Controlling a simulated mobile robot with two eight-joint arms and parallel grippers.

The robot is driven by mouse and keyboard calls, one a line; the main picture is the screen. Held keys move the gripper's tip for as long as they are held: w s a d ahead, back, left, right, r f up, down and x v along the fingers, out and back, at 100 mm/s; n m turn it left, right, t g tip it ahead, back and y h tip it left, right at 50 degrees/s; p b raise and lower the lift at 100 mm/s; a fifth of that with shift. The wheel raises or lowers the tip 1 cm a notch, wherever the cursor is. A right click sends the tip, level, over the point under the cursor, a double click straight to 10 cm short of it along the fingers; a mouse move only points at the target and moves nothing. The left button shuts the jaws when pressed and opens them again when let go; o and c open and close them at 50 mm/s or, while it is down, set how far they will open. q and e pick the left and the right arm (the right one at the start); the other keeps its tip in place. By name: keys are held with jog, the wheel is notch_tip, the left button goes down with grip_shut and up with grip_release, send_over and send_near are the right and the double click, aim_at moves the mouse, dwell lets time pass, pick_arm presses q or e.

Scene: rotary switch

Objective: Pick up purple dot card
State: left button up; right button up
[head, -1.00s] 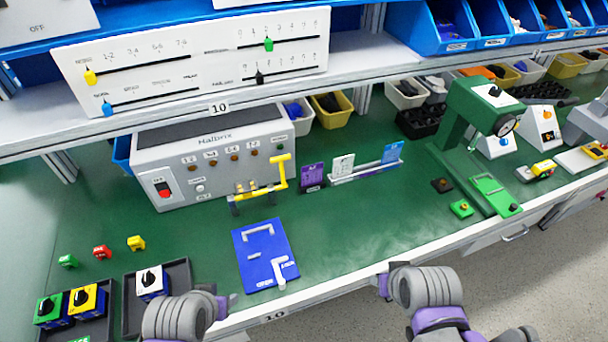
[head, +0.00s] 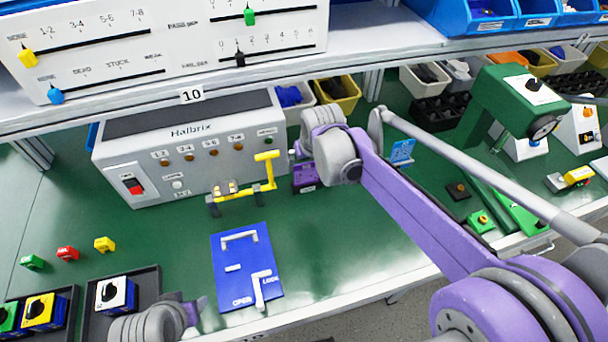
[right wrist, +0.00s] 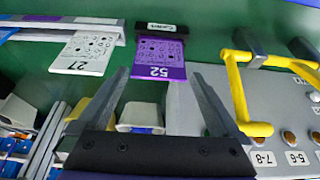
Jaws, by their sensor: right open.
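The purple dot card (right wrist: 161,60) stands in a small dark holder (right wrist: 161,29) in the right wrist view, where it appears upside down with the number 52. In the head view the purple card (head: 304,178) is partly hidden by my right wrist. My right gripper (right wrist: 162,73) is open, its two fingers on either side of the purple card in the picture; nothing is held. I cannot tell how far the tips are from the card. My left gripper (head: 194,309) is low at the left of the head view, its jaws unclear.
A white dot card (right wrist: 85,53) stands beside the purple one in a rail, with a blue card (head: 402,152) farther right. The grey Halbrix box (head: 205,150) and a yellow handle (head: 266,172) are close by. A blue panel (head: 246,285) lies in front.

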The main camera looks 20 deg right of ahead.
aim_at(306, 167)
jog(key=x, duration=0.6)
jog(key=shift+w+f, duration=0.2)
jog(key=shift+f, duration=0.15)
jog(key=shift+c, duration=0.2)
jog(key=c, duration=0.9)
